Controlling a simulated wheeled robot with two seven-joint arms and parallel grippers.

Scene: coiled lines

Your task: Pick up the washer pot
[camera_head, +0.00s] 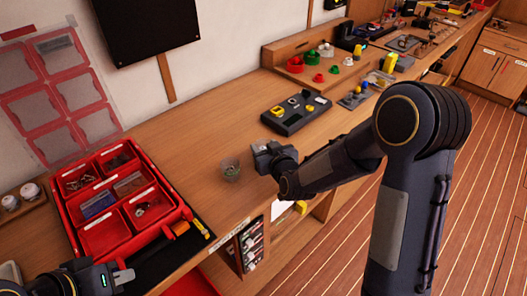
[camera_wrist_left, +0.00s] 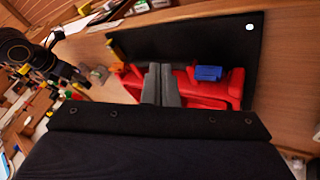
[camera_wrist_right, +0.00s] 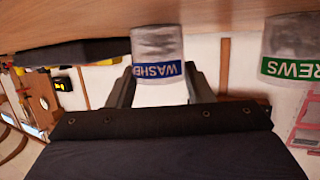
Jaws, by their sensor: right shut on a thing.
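The washer pot (camera_wrist_right: 156,45) is a clear pot with a blue label, upside down in the right wrist view. It sits between the fingers of my right gripper (camera_head: 258,152), which is shut on it. My left gripper (camera_head: 123,276) is at the lower left, near the red tray. Its fingers (camera_wrist_left: 161,84) are together with nothing seen between them.
A screws pot (camera_head: 231,170) with a green label (camera_wrist_right: 292,66) stands beside my right gripper. A red compartment tray (camera_head: 160,238) lies to the left on a black mat (camera_head: 197,243). A dark parts board (camera_head: 297,115) lies behind. The bench between tray and pot is clear.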

